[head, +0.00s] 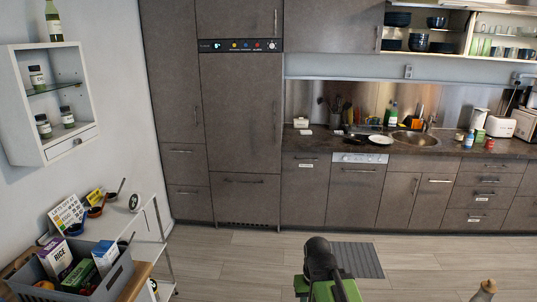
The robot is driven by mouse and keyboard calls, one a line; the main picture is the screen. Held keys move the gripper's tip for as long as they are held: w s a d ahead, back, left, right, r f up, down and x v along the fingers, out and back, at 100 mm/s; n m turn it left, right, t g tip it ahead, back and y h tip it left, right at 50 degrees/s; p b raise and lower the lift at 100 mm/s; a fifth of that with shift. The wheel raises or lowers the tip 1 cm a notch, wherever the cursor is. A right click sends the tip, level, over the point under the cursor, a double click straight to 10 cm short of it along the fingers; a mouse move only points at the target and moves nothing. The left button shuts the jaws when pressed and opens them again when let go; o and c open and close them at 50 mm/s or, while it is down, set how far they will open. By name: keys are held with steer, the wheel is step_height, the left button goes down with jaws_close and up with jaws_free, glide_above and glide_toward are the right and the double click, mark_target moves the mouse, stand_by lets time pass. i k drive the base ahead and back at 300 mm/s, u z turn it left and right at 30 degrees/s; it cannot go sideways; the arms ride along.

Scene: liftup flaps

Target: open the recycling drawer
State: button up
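A row of grey-brown base cabinets and drawers runs along the back wall. Several fronts carry small white labels too small to read, so I cannot tell which is the recycling drawer. All these fronts look closed, with horizontal bar handles on the drawers. My black and green arm end (325,275) shows at the bottom centre, well apart from the cabinets. Its fingers cannot be made out.
A grey mat (357,260) lies on the wooden floor before the cabinets, and the floor around it is open. At the left stand a white rack (150,225) and a grey crate of groceries (115,283). A bottle top (487,287) shows at the bottom right.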

mark_target(304, 186)
steer(key=u, duration=0.15)
steer(key=i, duration=2.1)
steer(key=u, duration=0.45)
steer(key=i, duration=1.4)
steer(key=u, duration=0.35)
